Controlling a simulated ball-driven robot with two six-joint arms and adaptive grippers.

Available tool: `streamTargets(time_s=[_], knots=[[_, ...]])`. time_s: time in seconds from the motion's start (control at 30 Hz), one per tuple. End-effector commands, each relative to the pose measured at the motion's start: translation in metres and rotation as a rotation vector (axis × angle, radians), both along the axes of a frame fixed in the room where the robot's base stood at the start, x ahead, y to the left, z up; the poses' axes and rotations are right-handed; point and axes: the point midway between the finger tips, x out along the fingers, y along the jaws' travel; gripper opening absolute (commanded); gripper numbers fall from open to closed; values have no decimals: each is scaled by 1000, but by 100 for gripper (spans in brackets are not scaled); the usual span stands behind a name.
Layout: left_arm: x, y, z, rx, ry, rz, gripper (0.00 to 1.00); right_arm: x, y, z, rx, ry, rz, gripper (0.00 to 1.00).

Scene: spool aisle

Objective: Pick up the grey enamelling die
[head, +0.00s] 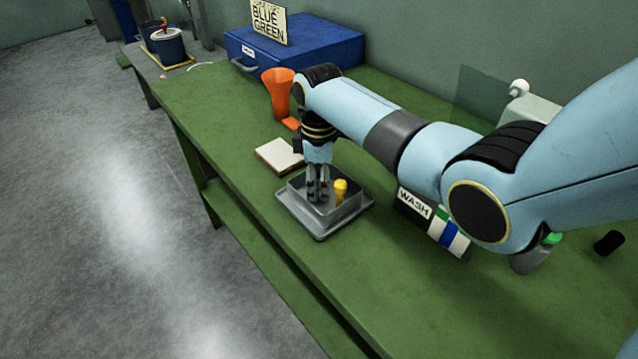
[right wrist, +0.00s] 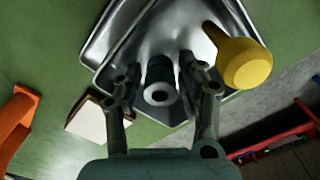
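The grey die (right wrist: 160,82), a dark cylinder with a pale round end with a hole, stands in the metal tray in the right wrist view. My right gripper (right wrist: 160,72) points down into the tray, one finger on each side of the die; narrow gaps seem to show between the fingers and the die. In the head view my right gripper (head: 318,196) is low inside the tray (head: 348,212), and its fingers hide the die. A yellow-topped piece (head: 341,188) stands close by in the tray; it also shows in the right wrist view (right wrist: 245,62). My left gripper is not in view.
A white pad (head: 277,156) and an orange stand (head: 279,95) are behind the tray. A blue case (head: 310,45) is at the back. A WASH sign (head: 414,204) is to the right. The green bench (head: 240,150) is clear left of the tray.

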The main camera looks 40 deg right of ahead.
Motion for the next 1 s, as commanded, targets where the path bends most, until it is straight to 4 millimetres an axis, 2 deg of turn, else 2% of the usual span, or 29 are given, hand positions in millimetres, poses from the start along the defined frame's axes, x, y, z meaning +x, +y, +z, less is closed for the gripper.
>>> streamTargets(time_s=[0.13, 0.4, 0.43, 0.73, 0.87, 1.0], knots=[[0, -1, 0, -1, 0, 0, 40, 0, 0, 0, 0, 0, 0, 37], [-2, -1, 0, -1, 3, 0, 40, 0, 0, 1, 0, 0, 0, 2], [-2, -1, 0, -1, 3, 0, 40, 0, 0, 1, 0, 0, 0, 0], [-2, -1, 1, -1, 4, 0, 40, 0, 0, 6, -1, -1, 0, 0], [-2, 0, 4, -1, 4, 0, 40, 1, 0, 27, -1, -4, 1, 0], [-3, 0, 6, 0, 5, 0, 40, 1, 0, 58, -2, -5, 1, 0]])
